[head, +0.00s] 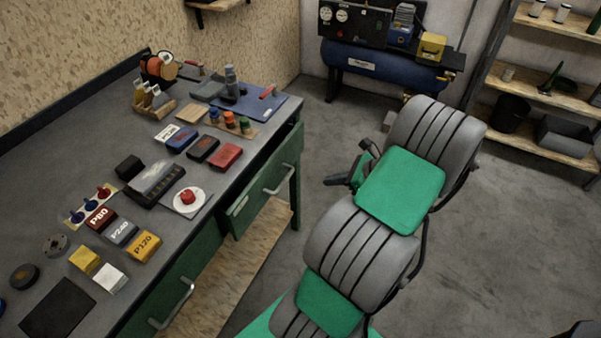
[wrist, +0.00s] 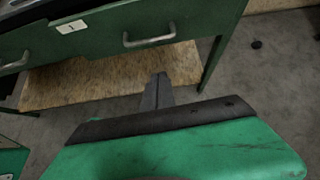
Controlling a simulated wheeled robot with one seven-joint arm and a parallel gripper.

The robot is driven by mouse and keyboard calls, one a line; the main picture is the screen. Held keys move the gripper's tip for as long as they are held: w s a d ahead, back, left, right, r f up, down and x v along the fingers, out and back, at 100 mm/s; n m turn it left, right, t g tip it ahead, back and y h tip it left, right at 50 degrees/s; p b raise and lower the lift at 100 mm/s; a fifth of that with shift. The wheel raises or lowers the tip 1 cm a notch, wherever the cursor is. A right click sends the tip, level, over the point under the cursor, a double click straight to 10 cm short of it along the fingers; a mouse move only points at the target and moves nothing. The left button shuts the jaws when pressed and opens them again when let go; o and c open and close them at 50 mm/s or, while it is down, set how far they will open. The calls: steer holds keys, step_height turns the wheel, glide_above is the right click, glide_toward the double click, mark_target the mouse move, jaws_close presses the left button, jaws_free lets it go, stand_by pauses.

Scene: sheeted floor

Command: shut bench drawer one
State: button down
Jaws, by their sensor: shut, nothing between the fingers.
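Bench drawer one (head: 262,183) is the green drawer at the far end of the workbench. Its front stands out from the bench edge, with a dark gap behind its top, so it is partly open. It has a metal bar handle (head: 280,178). In the wrist view the drawer front (wrist: 100,42) spans the top, with a white label reading 1 (wrist: 71,27) and its handle (wrist: 149,40). My gripper (head: 330,181) is shut and empty, apart from the drawer front and to its right. In the wrist view its dark fingers (wrist: 160,77) point towards the drawer, below the handle.
The grey workbench top (head: 60,170) holds sandpaper boxes, small tins, tools and a grinder. A second green drawer (head: 165,290) is nearer. A wooden lower shelf (head: 230,285) lies beneath. A blue compressor (head: 385,68) and wooden shelves (head: 545,85) stand behind.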

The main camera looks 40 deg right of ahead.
steer(key=w+r+x, duration=0.1)
steer(key=r+x, duration=0.1)
steer(key=x, duration=1)
steer(key=shift+w+a, duration=0.25)
steer(key=shift+w, duration=0.25)
